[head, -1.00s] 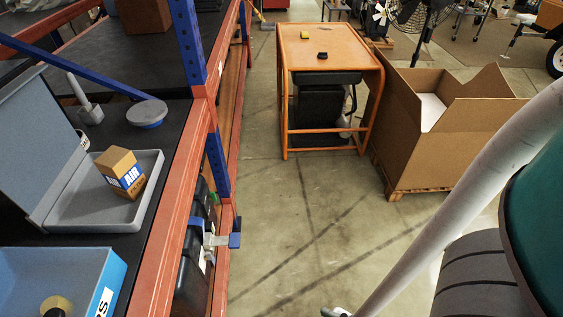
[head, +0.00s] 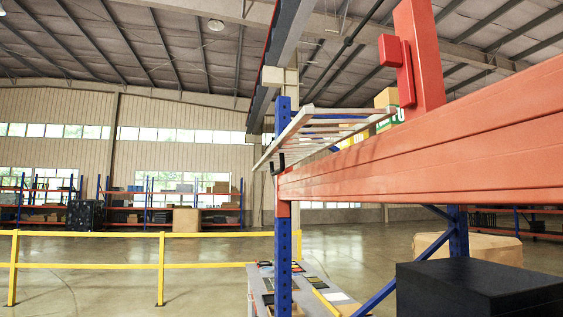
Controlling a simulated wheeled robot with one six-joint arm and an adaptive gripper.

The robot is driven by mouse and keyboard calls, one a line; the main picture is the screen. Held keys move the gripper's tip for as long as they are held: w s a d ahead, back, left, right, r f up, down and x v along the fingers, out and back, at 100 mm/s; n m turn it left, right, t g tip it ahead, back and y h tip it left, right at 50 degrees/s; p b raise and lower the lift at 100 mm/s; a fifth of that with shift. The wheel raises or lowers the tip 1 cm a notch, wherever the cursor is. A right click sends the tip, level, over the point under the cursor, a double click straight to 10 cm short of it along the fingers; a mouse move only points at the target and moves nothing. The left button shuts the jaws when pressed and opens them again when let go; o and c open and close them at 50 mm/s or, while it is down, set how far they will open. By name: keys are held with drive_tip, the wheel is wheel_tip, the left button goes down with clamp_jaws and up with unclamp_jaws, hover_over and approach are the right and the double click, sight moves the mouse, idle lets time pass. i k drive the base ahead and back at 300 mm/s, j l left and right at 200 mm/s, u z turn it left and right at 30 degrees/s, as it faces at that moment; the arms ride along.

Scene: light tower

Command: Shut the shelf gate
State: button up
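The shelf gate appears to be the pale barred panel (head: 290,138) above the orange shelf beam (head: 430,150) in the head view. It is seen steeply from below, with its near end projecting left past the blue upright. I cannot tell its exact angle to the shelf front. A black hook-shaped bracket (head: 278,164) sits by the beam's left end. A red post (head: 418,60) with a small red block (head: 390,52) stands on the beam to the right. My gripper is not in view.
A blue upright (head: 283,265) carries the beam. A black box (head: 480,288) sits below it at right. A low table with small items (head: 320,290) stands behind the upright. Yellow railings (head: 90,267) cross the left, with open floor beyond.

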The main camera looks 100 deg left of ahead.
sight(272, 161)
drive_tip(key=u, duration=0.45)
drive_tip(key=j+u, duration=0.15)
drive_tip(key=u, duration=0.8)
drive_tip(key=j+u, duration=0.1)
drive_tip(key=u, duration=0.4)
drive_tip(key=i+j+u, duration=0.2)
drive_tip(key=i+j, duration=0.15)
